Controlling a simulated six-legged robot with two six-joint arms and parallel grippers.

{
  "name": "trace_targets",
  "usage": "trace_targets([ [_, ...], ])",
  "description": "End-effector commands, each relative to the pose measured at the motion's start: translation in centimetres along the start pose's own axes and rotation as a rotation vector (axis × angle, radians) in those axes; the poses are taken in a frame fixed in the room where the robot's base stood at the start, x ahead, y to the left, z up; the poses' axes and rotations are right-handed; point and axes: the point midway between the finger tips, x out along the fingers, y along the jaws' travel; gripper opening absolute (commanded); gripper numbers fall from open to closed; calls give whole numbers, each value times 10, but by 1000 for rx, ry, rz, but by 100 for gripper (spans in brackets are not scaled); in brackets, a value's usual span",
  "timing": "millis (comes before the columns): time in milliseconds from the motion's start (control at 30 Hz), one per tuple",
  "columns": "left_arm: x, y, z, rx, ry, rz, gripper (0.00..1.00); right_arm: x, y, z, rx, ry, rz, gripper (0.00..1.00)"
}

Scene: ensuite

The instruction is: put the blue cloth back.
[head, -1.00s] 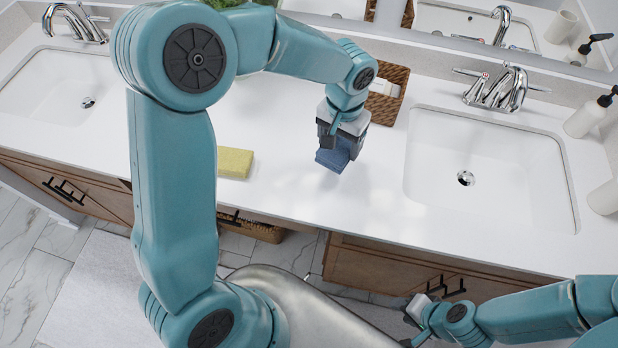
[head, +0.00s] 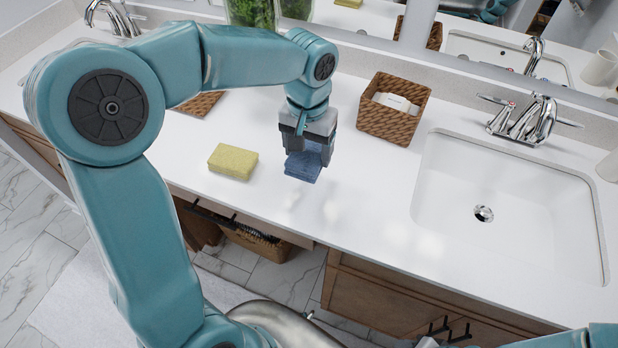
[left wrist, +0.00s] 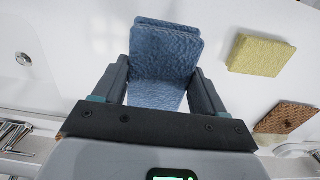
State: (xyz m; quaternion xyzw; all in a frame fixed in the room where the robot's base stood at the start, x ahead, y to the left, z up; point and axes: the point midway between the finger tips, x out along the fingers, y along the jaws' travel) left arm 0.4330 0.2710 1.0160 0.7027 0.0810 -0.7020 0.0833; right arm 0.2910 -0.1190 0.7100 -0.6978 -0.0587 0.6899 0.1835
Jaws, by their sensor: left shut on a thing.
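The blue cloth (head: 303,167) is a small folded stack, held between the fingers of my left gripper (head: 303,150) over the white counter in the head view. It also shows in the left wrist view (left wrist: 165,58), with a finger on each side. I cannot tell whether the cloth touches the counter. A yellow folded cloth or sponge (head: 233,162) lies to the left of it on the counter. My right gripper is not clearly in view; only a small part of the right arm shows at the bottom right.
A wicker basket (head: 393,108) with white items stands right of my left gripper. A sink basin (head: 508,205) with a chrome faucet (head: 530,118) is farther right. A brown woven piece (head: 198,103) lies behind my left arm. The counter between cloth and sink is clear.

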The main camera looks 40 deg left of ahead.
Motion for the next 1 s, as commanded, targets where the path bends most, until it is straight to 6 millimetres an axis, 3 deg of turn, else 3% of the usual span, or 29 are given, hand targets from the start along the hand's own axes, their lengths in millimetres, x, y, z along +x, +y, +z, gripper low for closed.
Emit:
trace_targets([
  [100, 30, -1, 1, 0, -5, -2, 47, 1, 0, 0, 0, 0, 0, 43],
  [533, 87, 1, 2, -2, -2, -1, 47, 1, 0, 0, 0, 0, 0, 43],
  [1000, 99, 2, 2, -3, 1, 0, 47, 7, 2, 0, 0, 0, 0, 43],
])
